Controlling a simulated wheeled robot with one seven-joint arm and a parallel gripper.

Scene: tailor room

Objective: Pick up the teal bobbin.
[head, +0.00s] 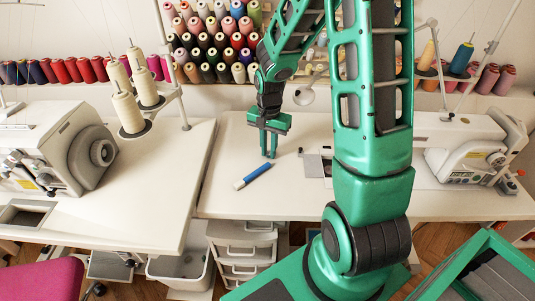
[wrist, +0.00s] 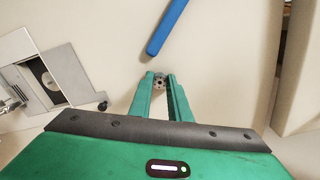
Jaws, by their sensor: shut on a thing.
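My gripper (head: 269,154) points down over the right-hand white table, its fingertips at or close to the tabletop. In the wrist view my gripper (wrist: 159,84) has its fingers drawn together on a small round bobbin (wrist: 159,79). The bobbin shows a greyish face with small holes between the fingertips; its teal colour is not clear here. The fingers hide its sides. In the head view the bobbin is too small and too covered to make out. I cannot tell whether it still touches the table.
A blue stick with a white end (head: 254,176) lies on the table just in front of my gripper. A sewing machine (head: 460,150) stands to the right, another (head: 60,150) on the left table. Thread racks (head: 215,45) line the back. Tabletop around my gripper is mostly clear.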

